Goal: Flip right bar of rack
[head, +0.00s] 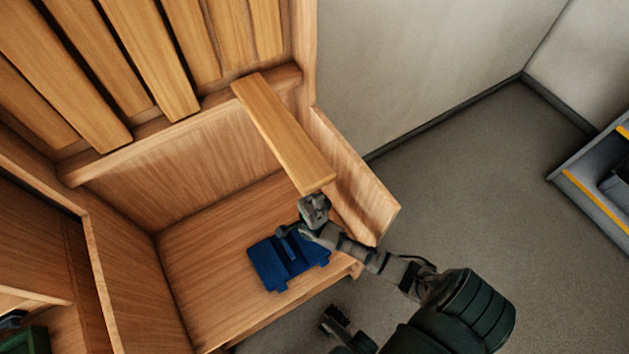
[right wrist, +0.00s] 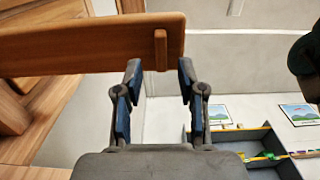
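The wooden rack (head: 180,122) stands at the left in the head view, with several upright slats. Its right bar (head: 283,130) is tilted out from the rack top, its lower end pointing toward me. My right gripper (head: 313,205) is at that lower end. In the right wrist view, the bar (right wrist: 75,45) lies across the top, with a small peg on its face. The right gripper (right wrist: 159,75) is open there; its blue-padded fingertips are spread at the bar's lower edge, and contact is unclear. A dark part at the bottom of the head view may be my left gripper (head: 336,322).
A blue piece (head: 288,262) lies on the wooden floor of the rack bay, below the right gripper. A wooden side panel (head: 355,175) bounds the bay on the right. Grey floor (head: 470,180) is clear beyond it. A grey bin with yellow edging (head: 595,180) stands far right.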

